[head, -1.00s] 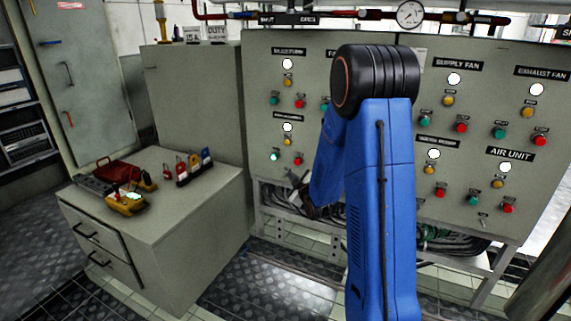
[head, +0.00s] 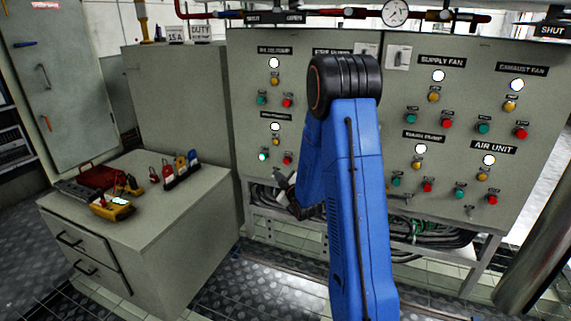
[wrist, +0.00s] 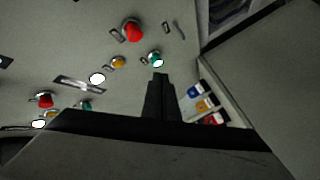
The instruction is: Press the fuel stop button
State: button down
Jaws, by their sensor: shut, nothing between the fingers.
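The grey control panel (head: 250,100) carries several groups of lamps and buttons. In its lower left group are a white lamp (head: 275,127), an amber button (head: 276,141), a lit green button (head: 263,156) and a red button (head: 287,159). The label (head: 277,115) above them is too small to read, so I cannot tell which button is the fuel stop. My gripper (wrist: 160,76) is shut and empty. In the wrist view its tips appear just below a lit green button (wrist: 155,59), with a red button (wrist: 132,29) farther up and left. Contact cannot be told.
A grey cabinet (head: 190,215) stands left of the panel, with a yellow meter (head: 112,209), a red case (head: 100,177) and a rack of coloured padlocks (head: 181,168) on top. Cables (head: 420,232) run under the panel. My blue arm hides part of the panel's middle.

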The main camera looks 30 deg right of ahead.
jog(key=w+d, duration=0.4)
jog(key=d, duration=0.1)
jog(key=shift+w+d, duration=0.15)
jog(key=shift+d, duration=0.15)
jog(key=shift+w+d, duration=0.1)
jog(key=shift+d, duration=0.05)
dwell(2.0)
jog(key=shift+w+d, duration=0.2)
jog(key=shift+w+d, duration=0.3)
jog(key=shift+d, duration=0.1)
dwell(1.0)
dwell(0.4)
jog(key=shift+s+a, duration=0.6)
jog(key=shift+a, duration=0.15)
jog(key=shift+a, duration=0.1)
jog(key=shift+s+a, duration=1.55)
jog(key=shift+a, duration=0.3)
